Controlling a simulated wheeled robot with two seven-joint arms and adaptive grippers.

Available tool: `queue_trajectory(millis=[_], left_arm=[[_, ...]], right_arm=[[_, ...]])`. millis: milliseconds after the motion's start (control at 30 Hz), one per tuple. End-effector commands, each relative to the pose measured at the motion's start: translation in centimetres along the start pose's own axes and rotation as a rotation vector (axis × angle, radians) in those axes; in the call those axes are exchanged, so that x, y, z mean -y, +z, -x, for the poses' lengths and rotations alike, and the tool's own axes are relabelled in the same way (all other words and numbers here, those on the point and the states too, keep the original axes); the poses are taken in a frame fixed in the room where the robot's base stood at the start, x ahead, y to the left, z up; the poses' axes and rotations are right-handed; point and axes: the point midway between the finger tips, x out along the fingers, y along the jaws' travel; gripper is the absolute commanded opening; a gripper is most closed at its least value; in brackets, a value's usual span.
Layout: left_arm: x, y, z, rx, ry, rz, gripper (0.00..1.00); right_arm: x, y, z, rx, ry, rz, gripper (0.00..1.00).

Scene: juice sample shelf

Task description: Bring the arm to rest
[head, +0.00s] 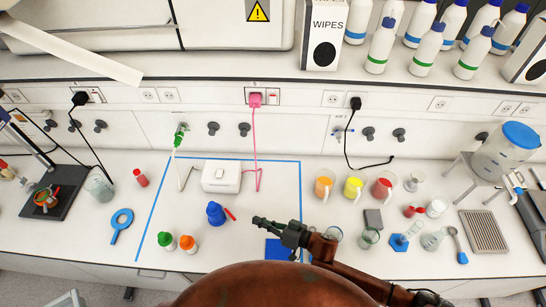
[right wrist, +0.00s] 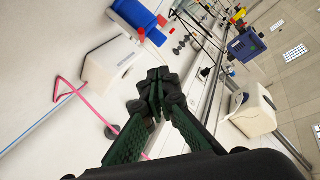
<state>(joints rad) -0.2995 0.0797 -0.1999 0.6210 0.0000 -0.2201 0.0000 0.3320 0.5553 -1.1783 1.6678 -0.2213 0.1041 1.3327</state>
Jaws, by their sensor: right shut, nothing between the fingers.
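My right gripper (head: 260,221) reaches in from the lower right in the head view. Its fingers are shut and empty, above the bench near the front of the blue-taped area. In the right wrist view the two dark fingertips (right wrist: 153,92) meet with nothing between them. A blue bottle (head: 215,213) with a red part beside it stands left of the fingertips, apart from them. A blue square pad (head: 277,249) lies just below the gripper, partly hidden by my arm. My left gripper is not in view.
A white box (head: 221,176) with a pink cable stands behind the gripper. Green-capped (head: 166,242) and orange-capped (head: 188,244) bottles stand at the front left. Beakers of orange (head: 323,185), yellow (head: 353,187) and red (head: 382,188) liquid stand to the right.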

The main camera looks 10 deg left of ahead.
Motion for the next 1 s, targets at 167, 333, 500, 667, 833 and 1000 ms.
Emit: queue_trajectory(millis=[167,333,500,667,833,1000], left_arm=[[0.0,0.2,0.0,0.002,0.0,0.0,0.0],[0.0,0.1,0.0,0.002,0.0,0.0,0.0],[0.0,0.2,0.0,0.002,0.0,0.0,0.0],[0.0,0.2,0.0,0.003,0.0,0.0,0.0],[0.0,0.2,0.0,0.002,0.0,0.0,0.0],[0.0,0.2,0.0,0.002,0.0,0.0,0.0]], right_arm=[[-0.8,-2.4,0.5,-0.074,0.111,0.012,0.0],[-5.4,-5.9,5.7,-0.144,0.432,0.023,0.0],[-10.7,-4.6,16.6,-0.05,0.776,-0.014,0.0],[-12.5,0.0,27.2,0.123,0.994,-0.078,0.0],[-11.6,4.8,35.4,0.298,1.111,-0.143,0.0],[-9.8,8.1,40.6,0.42,1.162,-0.192,0.0]])
